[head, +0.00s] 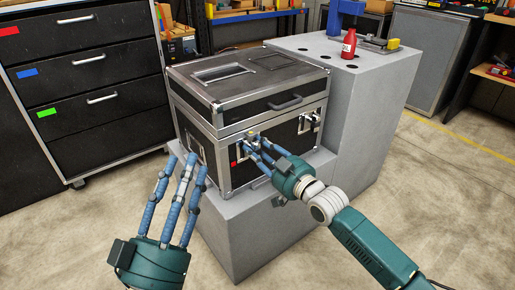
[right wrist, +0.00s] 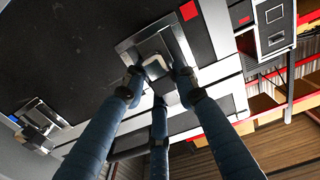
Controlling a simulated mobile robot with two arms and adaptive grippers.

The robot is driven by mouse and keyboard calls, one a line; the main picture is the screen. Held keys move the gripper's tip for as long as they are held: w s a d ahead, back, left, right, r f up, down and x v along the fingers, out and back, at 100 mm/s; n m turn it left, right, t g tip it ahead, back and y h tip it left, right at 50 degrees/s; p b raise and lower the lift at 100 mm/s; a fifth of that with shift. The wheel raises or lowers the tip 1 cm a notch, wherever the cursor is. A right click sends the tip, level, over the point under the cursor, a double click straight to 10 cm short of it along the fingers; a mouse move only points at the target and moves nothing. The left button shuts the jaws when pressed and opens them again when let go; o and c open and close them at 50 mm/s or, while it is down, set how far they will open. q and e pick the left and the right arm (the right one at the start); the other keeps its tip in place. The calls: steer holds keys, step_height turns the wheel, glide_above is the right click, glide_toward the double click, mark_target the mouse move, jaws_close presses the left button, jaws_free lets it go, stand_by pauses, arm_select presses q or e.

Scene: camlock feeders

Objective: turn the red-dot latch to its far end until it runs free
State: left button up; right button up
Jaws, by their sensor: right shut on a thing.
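The black case with metal edges (head: 235,104) stands on a grey block. A red square mark (head: 234,164) sits low on its front, left of the red-dot latch (head: 250,139). In the right wrist view the red mark (right wrist: 188,11) lies beside the metal latch plate (right wrist: 128,50) and its key (right wrist: 156,66). My right gripper (head: 256,146) is shut on the latch key, with its fingers around it in the right wrist view (right wrist: 155,83). The fingers partly hide the latch. My left gripper (head: 176,166) is open and empty, in front of the case's left side.
A second front latch (head: 308,121) is at the right, below the carry handle (head: 286,102). The taller grey block (head: 362,95) behind carries a red bottle (head: 349,44) and a blue tool. A black drawer cabinet (head: 85,130) stands left. Floor at right is clear.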

steer(key=shift+f, duration=0.1)
steer(key=o, duration=1.2)
steer(key=shift+c, duration=0.2)
steer(key=shift+s, duration=0.1)
steer(key=v, duration=1.2)
